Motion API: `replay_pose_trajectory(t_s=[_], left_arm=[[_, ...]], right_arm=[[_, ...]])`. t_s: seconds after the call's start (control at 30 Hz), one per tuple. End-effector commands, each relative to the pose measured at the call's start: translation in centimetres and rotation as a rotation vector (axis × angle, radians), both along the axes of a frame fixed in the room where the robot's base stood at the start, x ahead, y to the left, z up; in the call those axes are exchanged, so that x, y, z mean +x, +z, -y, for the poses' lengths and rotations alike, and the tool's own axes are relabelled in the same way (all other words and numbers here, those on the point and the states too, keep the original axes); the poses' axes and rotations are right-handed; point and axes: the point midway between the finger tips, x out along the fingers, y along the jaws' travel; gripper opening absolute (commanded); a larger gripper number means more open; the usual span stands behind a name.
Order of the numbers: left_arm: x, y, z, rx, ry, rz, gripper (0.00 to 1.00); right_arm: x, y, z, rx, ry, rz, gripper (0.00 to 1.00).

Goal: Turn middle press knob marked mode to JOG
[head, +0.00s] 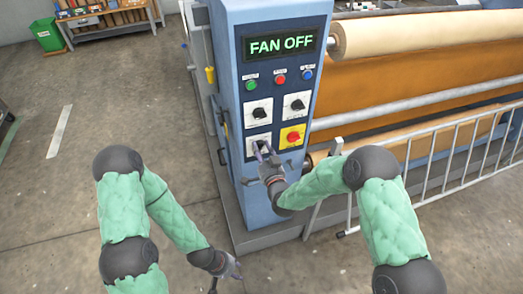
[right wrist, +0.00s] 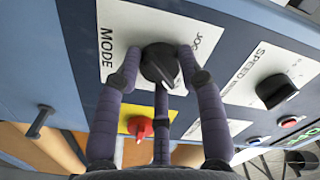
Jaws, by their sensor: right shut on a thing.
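The mode knob (right wrist: 158,65) is black and sits on a white plate (right wrist: 115,17) lettered MODE and JOG in the right wrist view. The JOG lettering is at the plate's upper right, partly beside a finger. My right gripper (right wrist: 157,75) is shut on the knob, with its purple-grey fingers around it. In the head view this gripper (head: 264,153) is at the lower left plate of the blue press panel (head: 235,200) and hides most of the knob. My left gripper (head: 226,282) hangs low near the bottom edge, empty, with its fingers apart.
A black speed knob (right wrist: 277,90) and a red knob on a yellow plate (head: 292,137) are close to the mode knob. The display (head: 280,44) reads FAN OFF. A metal railing (head: 440,155) stands at right.

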Motion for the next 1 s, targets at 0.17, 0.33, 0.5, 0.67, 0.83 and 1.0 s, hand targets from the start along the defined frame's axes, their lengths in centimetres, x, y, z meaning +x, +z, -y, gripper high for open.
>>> replay_pose_trajectory(t_s=[0.17, 0.33, 0.5, 0.67, 0.83, 1.0], left_arm=[[0.0, -0.9, 0.0, 0.0, 0.0, 0.0, 0.4], [0.0, -2.1, 0.0, 0.0, 0.0, 0.0, 0.4], [0.0, -3.4, 0.0, 0.0, 0.0, 0.0, 0.4], [0.0, -4.6, 0.0, 0.0, 0.0, 0.0, 0.4], [0.0, -5.8, 0.0, 0.0, 0.0, 0.0, 0.4], [0.0, -6.8, 0.0, 0.0, 0.0, 0.0, 0.4]], right_arm=[[0.0, -0.2, 0.1, -0.067, -0.001, 0.023, 0.07], [0.1, -0.2, 0.1, -0.185, -0.003, 0.062, 0.07], [0.0, -0.3, 0.0, -0.333, -0.001, 0.11, 0.07], [0.0, -0.3, 0.1, -0.479, -0.002, 0.157, 0.07], [0.1, -0.2, 0.1, -0.632, -0.004, 0.207, 0.07], [0.0, -0.2, 0.0, -0.786, -0.002, 0.257, 0.07]])
